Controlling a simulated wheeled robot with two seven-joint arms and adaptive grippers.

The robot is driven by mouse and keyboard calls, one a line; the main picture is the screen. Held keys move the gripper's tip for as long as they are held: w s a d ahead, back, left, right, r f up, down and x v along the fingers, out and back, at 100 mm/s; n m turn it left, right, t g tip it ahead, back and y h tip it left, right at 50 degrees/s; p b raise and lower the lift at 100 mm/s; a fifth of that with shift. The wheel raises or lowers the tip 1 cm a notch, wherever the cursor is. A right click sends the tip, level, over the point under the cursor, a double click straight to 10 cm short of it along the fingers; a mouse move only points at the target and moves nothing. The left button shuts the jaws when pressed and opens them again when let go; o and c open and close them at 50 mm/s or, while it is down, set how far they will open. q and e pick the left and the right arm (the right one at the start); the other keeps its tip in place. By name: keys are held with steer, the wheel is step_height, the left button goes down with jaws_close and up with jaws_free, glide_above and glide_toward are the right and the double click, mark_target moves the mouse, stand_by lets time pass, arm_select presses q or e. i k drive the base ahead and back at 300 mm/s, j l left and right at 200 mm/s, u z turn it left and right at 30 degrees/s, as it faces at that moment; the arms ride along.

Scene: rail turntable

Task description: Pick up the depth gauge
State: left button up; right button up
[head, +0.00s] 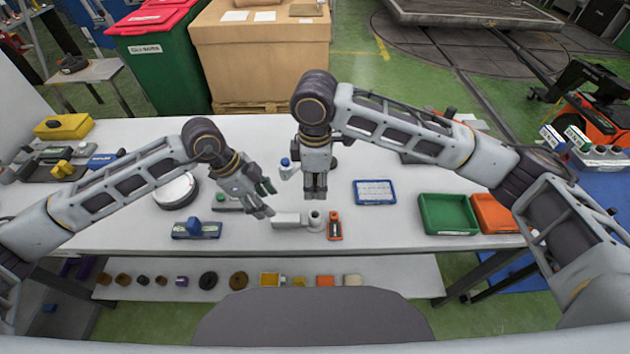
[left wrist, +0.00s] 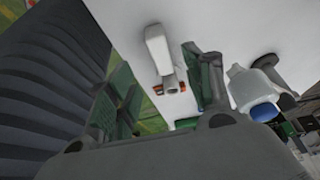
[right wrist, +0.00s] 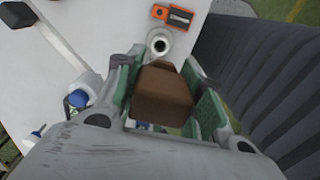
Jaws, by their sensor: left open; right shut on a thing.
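I cannot tell for sure which thing is the depth gauge. An orange tool with a dark face (head: 334,226) lies on the white table; it also shows in the right wrist view (right wrist: 173,16). A grey ring-topped cylinder (head: 315,221) stands beside it, with a pale grey block (head: 287,219) to the left. My right gripper (head: 316,197) is above and behind the cylinder, shut on a brown block (right wrist: 163,95). My left gripper (head: 267,200) is open and empty, tilted above the table, left of and behind the pale block.
A blue device (head: 196,230) lies at the left front. A white bottle with a blue cap (head: 287,169) stands between the grippers. A blue-framed tray (head: 375,192), a green bin (head: 448,214) and an orange bin (head: 496,212) are to the right. A lower shelf (head: 250,290) holds several small parts.

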mark_target(192, 230)
steer(key=k, duration=1.5)
